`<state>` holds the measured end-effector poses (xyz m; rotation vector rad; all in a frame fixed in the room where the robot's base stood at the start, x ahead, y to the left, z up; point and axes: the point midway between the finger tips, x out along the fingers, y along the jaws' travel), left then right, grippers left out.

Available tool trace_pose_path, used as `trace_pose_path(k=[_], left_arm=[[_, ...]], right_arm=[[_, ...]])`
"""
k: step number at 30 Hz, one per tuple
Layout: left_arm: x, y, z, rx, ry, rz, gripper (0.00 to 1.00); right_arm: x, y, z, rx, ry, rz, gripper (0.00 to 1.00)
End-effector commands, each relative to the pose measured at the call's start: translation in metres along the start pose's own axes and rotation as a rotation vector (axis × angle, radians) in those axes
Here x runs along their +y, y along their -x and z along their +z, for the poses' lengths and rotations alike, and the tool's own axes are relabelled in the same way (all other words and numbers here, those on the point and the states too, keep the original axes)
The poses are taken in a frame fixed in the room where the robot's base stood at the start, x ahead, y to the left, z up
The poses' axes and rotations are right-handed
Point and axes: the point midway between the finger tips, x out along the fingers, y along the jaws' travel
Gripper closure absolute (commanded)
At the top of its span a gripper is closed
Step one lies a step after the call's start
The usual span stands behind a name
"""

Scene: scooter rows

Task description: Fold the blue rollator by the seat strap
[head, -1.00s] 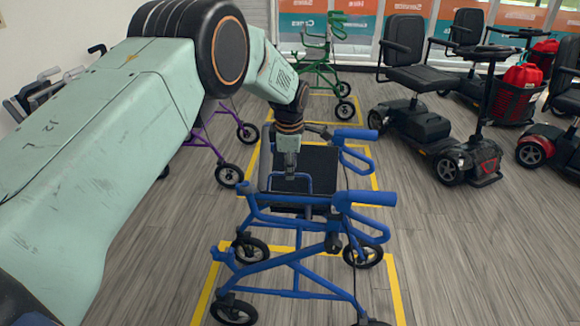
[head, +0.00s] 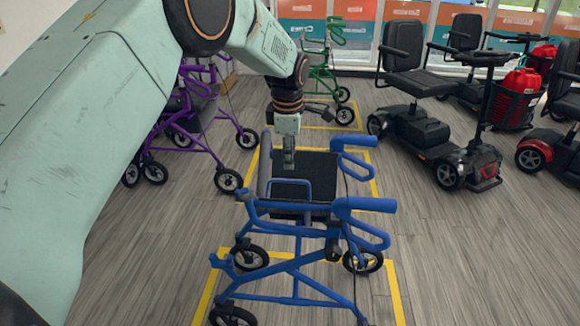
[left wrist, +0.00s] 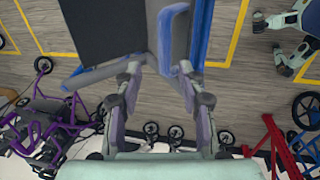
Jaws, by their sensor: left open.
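The blue rollator (head: 290,262) stands unfolded on the floor in the middle of the head view, with its dark seat (head: 318,165) flat. A small blue loop (head: 305,187), which looks like the seat strap, stands up at the seat; it also shows in the left wrist view (left wrist: 163,42). My left gripper (head: 288,163) points down above the seat, close to the loop. In the left wrist view its two fingers (left wrist: 158,80) are spread apart with nothing held, and the loop lies ahead, between their lines. Contact cannot be told.
A purple rollator (head: 188,110) stands to the left and a green rollator (head: 322,75) behind. Mobility scooters (head: 425,130) stand in rows at the right. Yellow lines (head: 398,290) mark floor bays. The floor between the blue rollator and the scooters is clear.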

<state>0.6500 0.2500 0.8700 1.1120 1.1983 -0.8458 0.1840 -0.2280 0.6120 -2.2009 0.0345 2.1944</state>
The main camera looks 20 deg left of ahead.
Motion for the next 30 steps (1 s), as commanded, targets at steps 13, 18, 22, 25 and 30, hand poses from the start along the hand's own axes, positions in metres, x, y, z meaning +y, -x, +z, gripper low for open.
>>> trace_pose_path(k=[13,18,22,25,30], left_arm=[[-0.001,0.047,0.0,0.0,0.0,0.001,0.6],[-0.001,0.047,0.0,0.0,0.0,0.001,0.6],[-0.002,0.044,0.0,0.001,0.0,-0.005,0.67],[-0.011,0.028,-0.002,0.011,-0.001,-0.038,0.75],[-0.043,-0.021,-0.01,0.039,-0.003,-0.147,0.89]], right_arm=[[0.0,0.0,0.0,0.0,0.0,0.0,0.46],[0.0,0.0,0.0,0.0,0.0,0.0,0.46],[0.0,0.0,0.0,0.0,0.0,0.0,0.46],[0.0,0.004,0.0,0.0,0.0,0.0,0.46],[0.0,0.014,0.0,0.0,0.0,0.0,0.46]])
